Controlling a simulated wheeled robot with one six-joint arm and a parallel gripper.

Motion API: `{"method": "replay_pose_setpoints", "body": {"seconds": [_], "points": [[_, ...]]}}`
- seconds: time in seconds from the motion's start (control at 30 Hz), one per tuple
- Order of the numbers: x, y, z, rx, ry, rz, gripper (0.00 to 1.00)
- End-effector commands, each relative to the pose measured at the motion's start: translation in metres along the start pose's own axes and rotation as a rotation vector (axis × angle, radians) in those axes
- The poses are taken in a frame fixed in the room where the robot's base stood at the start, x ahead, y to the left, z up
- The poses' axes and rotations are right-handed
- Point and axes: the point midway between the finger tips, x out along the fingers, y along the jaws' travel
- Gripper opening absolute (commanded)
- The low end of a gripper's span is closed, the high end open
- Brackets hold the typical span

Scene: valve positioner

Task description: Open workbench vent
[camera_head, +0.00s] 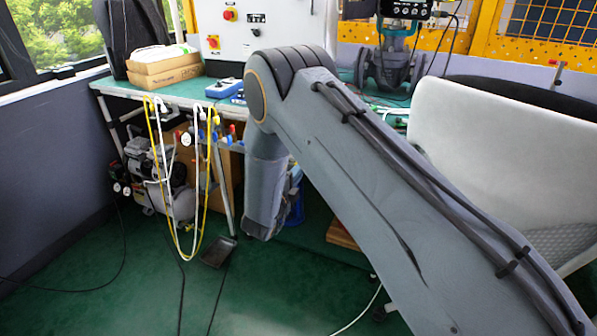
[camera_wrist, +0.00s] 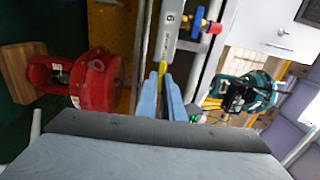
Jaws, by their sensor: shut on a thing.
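In the wrist view, my gripper (camera_wrist: 162,82) has its two pale blue fingers closed on a narrow yellow piece (camera_wrist: 161,67). It looks like the handle of the workbench vent, but most of it is hidden between the fingers. The yellow piece lies at the lower end of a grey bar (camera_wrist: 168,30) with a number label. A brass fitting with a blue knob (camera_wrist: 198,25) and a red end sticks out to the right of the bar. In the head view, my own arm hides the gripper and the part it holds.
The green-topped workbench (camera_head: 190,92) has yellow and white hoses (camera_head: 160,150) hanging from its front edge. A compressor (camera_head: 150,170) stands beneath it. In the wrist view, a red valve body (camera_wrist: 95,80) is at left and a teal device (camera_wrist: 245,90) at right.

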Motion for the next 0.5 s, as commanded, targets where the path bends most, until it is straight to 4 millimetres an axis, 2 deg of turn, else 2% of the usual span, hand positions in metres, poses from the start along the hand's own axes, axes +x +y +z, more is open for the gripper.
{"method": "replay_pose_setpoints", "body": {"seconds": [0.5], "points": [[-0.0014, 0.0012, 0.0009, 0.034, -0.003, 0.002, 0.0]]}}
